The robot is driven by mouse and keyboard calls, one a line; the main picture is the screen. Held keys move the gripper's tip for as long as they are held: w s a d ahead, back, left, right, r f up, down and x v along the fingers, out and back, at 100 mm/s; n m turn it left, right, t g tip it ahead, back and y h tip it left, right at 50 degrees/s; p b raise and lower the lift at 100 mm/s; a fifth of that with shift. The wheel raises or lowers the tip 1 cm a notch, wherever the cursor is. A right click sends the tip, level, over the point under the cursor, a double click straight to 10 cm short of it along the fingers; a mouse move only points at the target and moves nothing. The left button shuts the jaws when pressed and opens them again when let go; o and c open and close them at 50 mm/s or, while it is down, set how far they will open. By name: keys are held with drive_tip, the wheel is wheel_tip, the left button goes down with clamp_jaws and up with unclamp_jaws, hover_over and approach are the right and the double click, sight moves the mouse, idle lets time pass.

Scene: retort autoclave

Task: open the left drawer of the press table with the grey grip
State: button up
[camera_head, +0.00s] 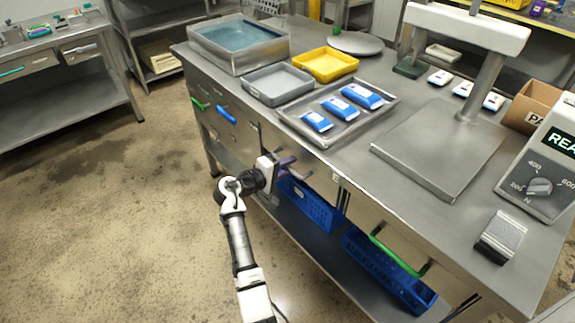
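The press table (345,205) is a long steel bench with drawers along its front. My gripper (292,166) is at the front of the drawer (320,172) left of the one with the green handle. Grey finger-like parts and a small purple piece show at its tip, close to the drawer front. I cannot tell a grey grip apart from my fingers there, nor whether the fingers are closed on one. My wrist hides part of the drawer front. No clear gap shows around this drawer.
Farther left on the front are a green handle (199,104) and a blue handle (226,115). A green handle (400,254) is on the right drawer. Blue crates (312,204) stand on the lower shelf. The floor (110,225) at left is clear.

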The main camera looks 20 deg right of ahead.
drive_tip(key=shift+w+d, duration=0.1)
drive_tip(key=shift+c, duration=0.3)
clamp_jaws()
drive_tip(key=shift+f, duration=0.1)
